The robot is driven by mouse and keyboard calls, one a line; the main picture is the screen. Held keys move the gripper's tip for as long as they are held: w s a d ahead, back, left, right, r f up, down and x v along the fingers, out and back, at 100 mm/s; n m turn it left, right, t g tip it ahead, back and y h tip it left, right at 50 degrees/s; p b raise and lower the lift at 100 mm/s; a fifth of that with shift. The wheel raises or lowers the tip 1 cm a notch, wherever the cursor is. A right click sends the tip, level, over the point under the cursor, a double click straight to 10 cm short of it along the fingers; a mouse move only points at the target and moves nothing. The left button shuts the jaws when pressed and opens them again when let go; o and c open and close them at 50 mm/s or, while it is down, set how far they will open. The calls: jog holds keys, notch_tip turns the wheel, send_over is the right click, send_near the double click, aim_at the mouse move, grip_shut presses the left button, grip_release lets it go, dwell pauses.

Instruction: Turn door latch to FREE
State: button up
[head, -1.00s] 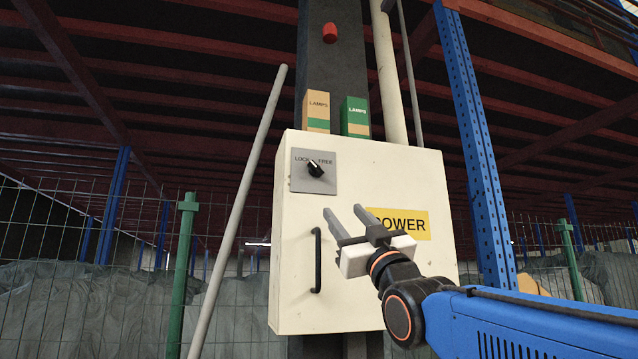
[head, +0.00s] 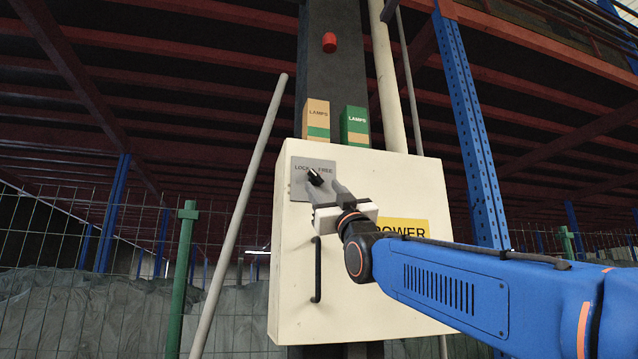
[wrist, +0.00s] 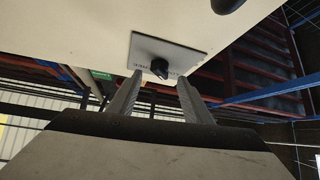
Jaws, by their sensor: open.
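The door latch (head: 315,178) is a small black knob on a grey plate (head: 300,191) marked LOCK on the left and FREE on the right. In the head view its pointer tilts up and to the left, toward LOCK. The plate is at the upper left of the cream POWER cabinet (head: 290,262). My gripper (head: 325,186) is open, its fingers reaching up to the plate close to the knob. In the wrist view the knob (wrist: 159,68) shows beyond and between the two fingertips (wrist: 157,85); I cannot tell whether they touch it.
A black door handle (head: 317,270) stands out below my gripper. Two LAMPS boxes, one tan (head: 316,120) and one green (head: 355,126), stand on the cabinet's top. A pale pole (head: 238,215) leans at the left, and a blue upright (head: 470,130) stands at the right.

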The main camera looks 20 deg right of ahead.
aim_at(317, 180)
jog(key=shift+x, duration=2.2)
jog(key=shift+c, duration=0.7)
